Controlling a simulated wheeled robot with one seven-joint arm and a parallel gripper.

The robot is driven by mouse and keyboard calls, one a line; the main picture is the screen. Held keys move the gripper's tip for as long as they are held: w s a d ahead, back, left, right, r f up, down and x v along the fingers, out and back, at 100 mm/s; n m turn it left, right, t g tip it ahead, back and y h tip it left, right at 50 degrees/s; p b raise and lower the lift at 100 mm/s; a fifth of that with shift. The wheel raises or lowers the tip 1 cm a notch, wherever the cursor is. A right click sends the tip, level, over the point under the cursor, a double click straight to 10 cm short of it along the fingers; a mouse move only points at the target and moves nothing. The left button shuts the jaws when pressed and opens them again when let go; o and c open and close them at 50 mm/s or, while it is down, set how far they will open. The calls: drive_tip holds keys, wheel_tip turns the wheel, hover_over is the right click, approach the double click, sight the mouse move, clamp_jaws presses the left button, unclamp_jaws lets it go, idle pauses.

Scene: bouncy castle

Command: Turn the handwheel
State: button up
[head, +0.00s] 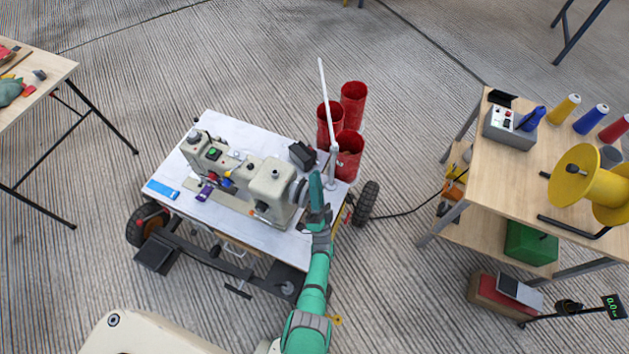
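A beige sewing machine (233,173) stands on a white-topped wheeled table (225,125). Its handwheel (297,191) is the grey round part at the machine's right end. My green arm reaches up from the bottom of the view. My gripper (317,192) is right beside the handwheel, on its right side, and partly covers it. I cannot tell whether the fingers touch the wheel or how far apart they are.
A white upright pole (328,115) and red cylinders (353,104) stand just behind my gripper. A small dark box (302,155) sits behind the handwheel. A wooden workbench (480,190) with thread cones and a yellow spool (585,185) stands right, with open floor between.

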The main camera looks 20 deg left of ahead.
drive_tip(key=shift+o, duration=0.9)
drive_tip(key=v, duration=0.7)
drive_tip(key=shift+f, duration=0.2)
drive_tip(key=shift+s+d, duration=0.1)
drive_tip(key=shift+s, duration=0.05)
drive_tip(key=shift+s, duration=0.1)
